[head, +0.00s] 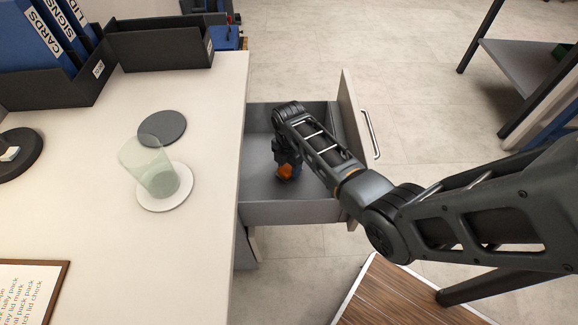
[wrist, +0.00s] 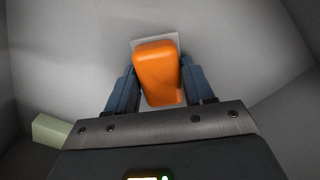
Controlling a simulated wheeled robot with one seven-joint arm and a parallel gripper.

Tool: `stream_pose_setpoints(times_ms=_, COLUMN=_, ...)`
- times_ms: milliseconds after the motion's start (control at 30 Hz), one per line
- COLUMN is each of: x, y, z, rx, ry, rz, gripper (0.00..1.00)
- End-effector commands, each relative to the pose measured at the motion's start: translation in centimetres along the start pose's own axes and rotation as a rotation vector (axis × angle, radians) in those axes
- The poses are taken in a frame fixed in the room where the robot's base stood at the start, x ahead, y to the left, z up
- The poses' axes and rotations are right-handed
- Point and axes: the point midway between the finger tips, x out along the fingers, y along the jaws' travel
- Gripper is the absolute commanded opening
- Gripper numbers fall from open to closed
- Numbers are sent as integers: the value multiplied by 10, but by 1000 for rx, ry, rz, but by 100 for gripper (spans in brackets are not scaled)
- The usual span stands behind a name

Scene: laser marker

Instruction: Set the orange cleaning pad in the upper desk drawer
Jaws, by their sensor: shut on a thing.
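The orange cleaning pad (wrist: 158,72) is between the two fingers of my gripper (wrist: 157,88) in the wrist view, and the fingers are shut on it. In the head view the pad (head: 285,172) shows as a small orange patch below my gripper (head: 287,163), inside the outline of the open upper desk drawer (head: 308,212). The drawer is pulled out to the right of the desk, and its grey floor shows around the pad. I cannot tell whether the pad touches the floor.
A pale green block (wrist: 50,130) lies in the drawer at lower left of the wrist view. The drawer walls surround my gripper. On the desk (head: 95,215) stand a translucent cup (head: 148,165) on a white coaster (head: 180,198), a dark coaster (head: 162,127) and black file boxes (head: 160,47).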

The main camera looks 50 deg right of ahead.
Motion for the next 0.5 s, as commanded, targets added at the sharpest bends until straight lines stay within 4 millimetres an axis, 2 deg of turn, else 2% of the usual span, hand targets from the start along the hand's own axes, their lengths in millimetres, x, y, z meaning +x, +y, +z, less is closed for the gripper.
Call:
stream_pose_setpoints(times_ms=267, x=3, y=0, z=0, rx=0, ry=0, rz=0, gripper=24)
stream_pose_setpoints(times_ms=300, x=2, y=0, z=0, rx=0, ry=0, rz=0, gripper=55)
stream_pose_setpoints(times_ms=500, x=2, y=0, z=0, rx=0, ry=0, rz=0, gripper=74)
